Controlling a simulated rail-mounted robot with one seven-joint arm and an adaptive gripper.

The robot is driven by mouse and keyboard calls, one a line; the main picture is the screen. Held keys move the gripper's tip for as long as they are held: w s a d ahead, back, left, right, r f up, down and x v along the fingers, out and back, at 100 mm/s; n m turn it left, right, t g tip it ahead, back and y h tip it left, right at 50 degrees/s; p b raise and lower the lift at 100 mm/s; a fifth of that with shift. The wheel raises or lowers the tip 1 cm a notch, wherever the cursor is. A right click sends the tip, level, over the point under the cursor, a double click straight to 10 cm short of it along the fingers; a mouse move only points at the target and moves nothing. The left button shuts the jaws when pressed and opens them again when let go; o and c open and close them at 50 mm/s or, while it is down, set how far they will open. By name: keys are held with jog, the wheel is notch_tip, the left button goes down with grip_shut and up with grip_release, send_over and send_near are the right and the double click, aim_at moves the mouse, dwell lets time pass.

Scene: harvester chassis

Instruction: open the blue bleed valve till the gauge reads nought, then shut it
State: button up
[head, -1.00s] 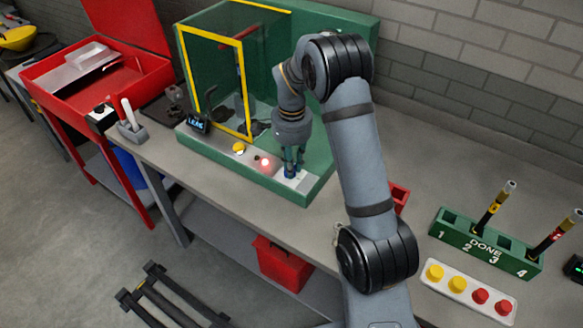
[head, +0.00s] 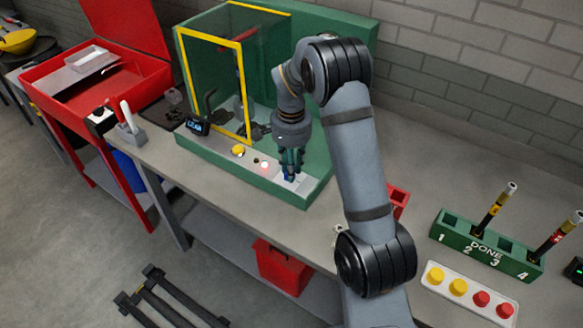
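The green test rig (head: 310,188) stands on the bench with a clear, yellow-framed guard on it. The blue bleed valve (head: 289,177) is at the right end of the rig's pale front panel, mostly hidden under my gripper. My gripper (head: 290,170) points down at the valve, its fingers around or just over it; whether they grip it is too small to tell. A small dark display (head: 197,126), which may be the gauge, stands at the panel's left end; I cannot read its digits here.
A lit red lamp (head: 264,165) and a yellow button (head: 238,151) sit left of the valve. A green DONE rack (head: 487,251) holds two rods at the right. Yellow and red caps lie on a white tray (head: 448,291). A red bin (head: 399,198) stands behind my arm.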

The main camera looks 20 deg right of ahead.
jog(key=o, duration=0.3)
jog(key=shift+o, duration=0.2)
notch_tip(320, 180, up, 12)
dwell(0.5)
jog(key=shift+f, duration=0.1)
notch_tip(320, 180, down, 12)
jog(key=shift+f, duration=0.1)
jog(key=shift+m, duration=0.3)
dwell(0.4)
jog(key=shift+r, duration=0.2)
